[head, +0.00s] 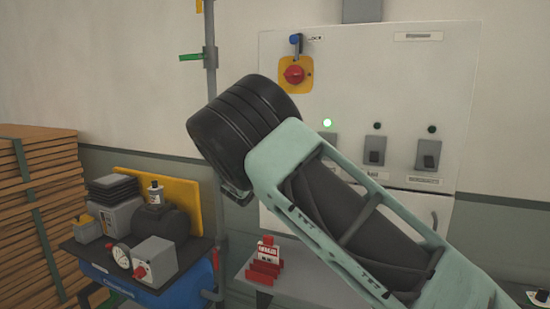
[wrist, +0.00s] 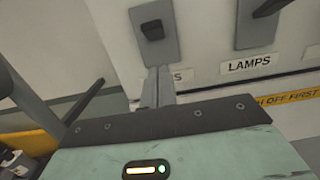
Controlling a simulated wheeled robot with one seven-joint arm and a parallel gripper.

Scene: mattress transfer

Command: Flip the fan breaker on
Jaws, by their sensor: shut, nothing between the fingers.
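A grey-white electrical cabinet (head: 400,75) with a row of three breakers fills the head view's upper right. The left breaker (head: 327,140) is partly hidden by my arm; the middle one (head: 375,152) and right one (head: 428,154) show dark switches. In the wrist view a breaker with a black switch (wrist: 152,30) stands just above my fingers. Its label (wrist: 183,76) is mostly covered; only a final "S" is readable. The breaker to its right (wrist: 262,18) is labelled "LAMPS" (wrist: 250,64). My gripper (wrist: 157,80) is shut and empty, its tips just below the left switch's plate.
The lamp above the left breaker (head: 327,123) is bright; the other two are dark. A red rotary switch (head: 294,75) on yellow sits higher up. A yellow strip reading "OFF FIRST" (wrist: 290,97) runs below the labels. A cluttered bench (head: 165,282) and stacked boards (head: 40,210) stand left.

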